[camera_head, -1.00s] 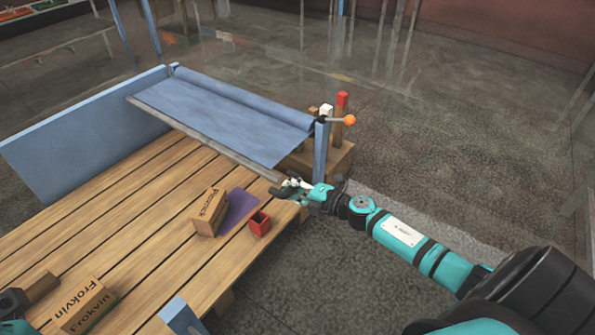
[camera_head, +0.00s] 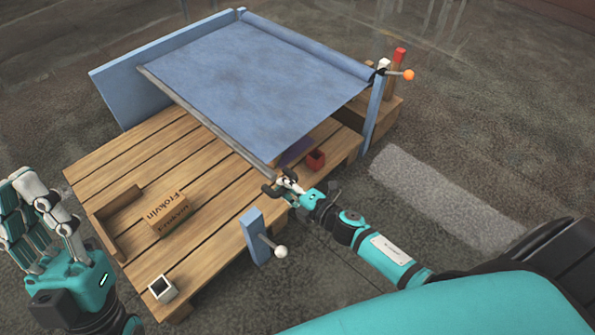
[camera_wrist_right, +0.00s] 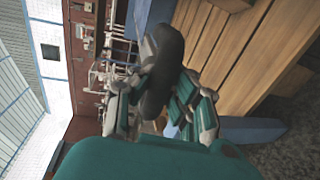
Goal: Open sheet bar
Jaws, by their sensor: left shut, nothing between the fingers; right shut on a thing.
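The grey sheet bar (camera_head: 205,120) runs along the near edge of the blue sheet (camera_head: 265,85), which stretches from a roll at the back over the wooden table. My right gripper (camera_head: 282,183) is shut on the bar's right end. In the right wrist view, my right gripper (camera_wrist_right: 160,100) has its fingers around a dark rounded piece (camera_wrist_right: 162,65), which hides part of them. My left gripper (camera_head: 35,225) is shut and empty at the far left, beside the table and away from the bar.
A post with a white knob (camera_head: 256,238) stands at the table's near right edge. A Frokvin box (camera_head: 170,212), a white open box (camera_head: 162,288) and a red open box (camera_head: 316,159) are on the table. A purple piece (camera_head: 296,150) lies partly under the sheet.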

